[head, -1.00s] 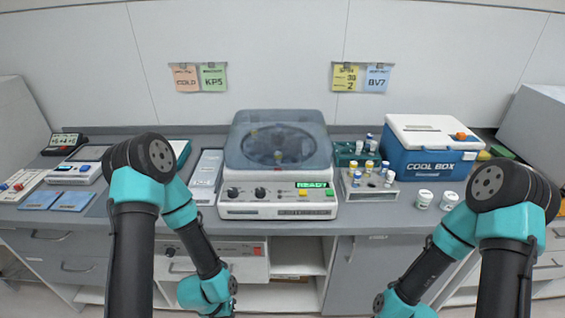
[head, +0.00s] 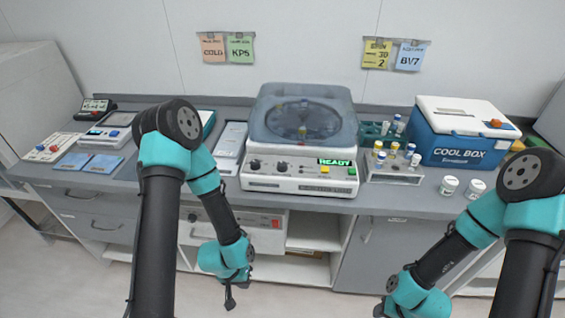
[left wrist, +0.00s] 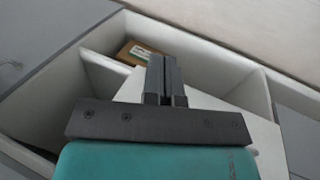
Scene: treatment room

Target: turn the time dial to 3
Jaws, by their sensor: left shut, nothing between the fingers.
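The centrifuge (head: 299,187) stands on the counter in the middle of the head view, with its clear lid (head: 304,118) down. Its front panel has two dark dials, a left dial (head: 254,164) and a right dial (head: 282,167); their labels and settings are too small to read. A green display (head: 335,162) reads READY. My left gripper (head: 230,301) hangs below the counter front, well away from the dials. In the left wrist view it shows shut and empty (left wrist: 166,80). My right arm is at the right, its gripper out of the picture.
A vial rack (head: 396,172) stands right of the centrifuge, then two white jars (head: 448,186) and the blue cool box (head: 465,145). Trays and devices fill the left counter. Open shelves (head: 312,232) lie under the counter.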

